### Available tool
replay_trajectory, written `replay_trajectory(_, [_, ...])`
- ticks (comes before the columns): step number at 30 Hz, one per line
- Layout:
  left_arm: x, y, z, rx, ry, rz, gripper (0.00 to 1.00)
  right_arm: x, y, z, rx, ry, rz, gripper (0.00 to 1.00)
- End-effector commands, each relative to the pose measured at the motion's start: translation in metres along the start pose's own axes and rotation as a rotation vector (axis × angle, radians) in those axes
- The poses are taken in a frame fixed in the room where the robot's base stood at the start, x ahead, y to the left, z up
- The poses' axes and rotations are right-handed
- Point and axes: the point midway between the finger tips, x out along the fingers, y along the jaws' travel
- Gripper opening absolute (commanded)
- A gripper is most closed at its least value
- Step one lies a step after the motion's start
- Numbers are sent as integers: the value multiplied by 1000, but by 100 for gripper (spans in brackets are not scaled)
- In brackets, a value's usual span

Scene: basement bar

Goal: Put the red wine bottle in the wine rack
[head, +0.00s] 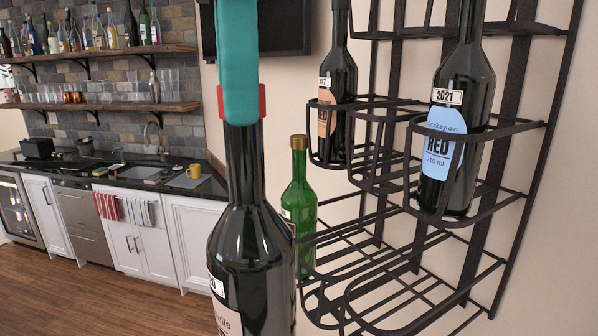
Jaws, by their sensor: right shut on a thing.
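The dark red wine bottle (250,240) hangs upright in the near middle of the head view, with a pale label partly cut off by the lower edge. My right gripper (241,103), teal with red by its tip, is shut on the bottle's neck from above. The black metal wine rack (545,125) is on the wall at the right. The held bottle is left of the rack's lower tier (400,300) and looks apart from it. The bottle's base is out of view. My left gripper is not in view.
Blue-labelled (470,100) and orange-labelled (340,80) dark bottles stand in the rack's upper baskets. A green bottle (303,200) stands behind the held bottle, at the lower tier's left end. The lower tier's front slots look empty. A counter (110,170) lies far left.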

Motion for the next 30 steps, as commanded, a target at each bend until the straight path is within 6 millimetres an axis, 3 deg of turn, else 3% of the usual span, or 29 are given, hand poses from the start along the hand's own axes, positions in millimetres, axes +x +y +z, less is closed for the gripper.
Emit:
replay_trajectory(8, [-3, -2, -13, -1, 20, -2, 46, -2, 8, 26, 3, 4, 2, 0])
replay_trajectory(24, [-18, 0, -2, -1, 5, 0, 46, -3, 44, 134, 2, 4, 3, 0])
replay_trajectory(30, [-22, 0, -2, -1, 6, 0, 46, -3, 54, 162, 3, 4, 4, 0])
